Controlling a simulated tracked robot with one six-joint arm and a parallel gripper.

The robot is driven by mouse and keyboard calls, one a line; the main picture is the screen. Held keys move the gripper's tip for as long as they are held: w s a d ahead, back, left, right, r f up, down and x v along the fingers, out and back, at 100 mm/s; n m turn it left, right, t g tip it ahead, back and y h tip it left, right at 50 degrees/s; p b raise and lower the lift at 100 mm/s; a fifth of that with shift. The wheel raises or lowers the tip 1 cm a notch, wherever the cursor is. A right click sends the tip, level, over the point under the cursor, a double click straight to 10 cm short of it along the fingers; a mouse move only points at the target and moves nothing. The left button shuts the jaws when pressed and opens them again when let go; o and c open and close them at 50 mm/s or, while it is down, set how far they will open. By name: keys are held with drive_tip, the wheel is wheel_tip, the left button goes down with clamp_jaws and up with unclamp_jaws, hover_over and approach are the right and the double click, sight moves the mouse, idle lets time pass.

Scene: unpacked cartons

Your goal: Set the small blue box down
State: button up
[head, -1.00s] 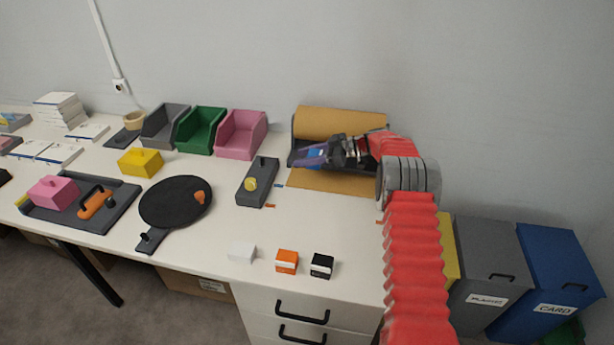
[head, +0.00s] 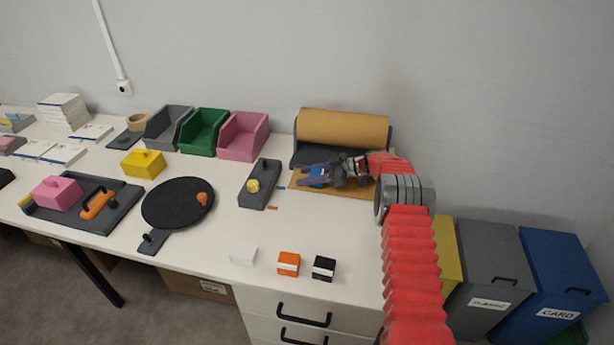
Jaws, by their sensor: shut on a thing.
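The small blue box (head: 318,175) is between the fingers of my gripper (head: 314,177), partly hidden by them. My gripper is shut on it, over the brown paper sheet (head: 350,186) in front of the paper roll (head: 342,128). The box is low, near the sheet. I cannot tell whether it touches the sheet.
Pink (head: 243,136), green (head: 204,131) and grey bins line the back. White (head: 243,255), orange (head: 288,263) and black (head: 323,268) small boxes sit at the front edge.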

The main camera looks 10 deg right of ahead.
drive_tip(key=shift+f, duration=0.1)
drive_tip(key=o, duration=1)
drive_tip(key=shift+s+d+r, duration=0.2)
drive_tip(key=shift+d+r, duration=0.2)
drive_tip(key=shift+d, duration=0.15)
drive_tip(key=v, duration=1)
drive_tip(key=shift+s+d+r, duration=0.1)
drive_tip(key=shift+s+d, duration=0.1)
drive_tip(key=shift+d, duration=0.15)
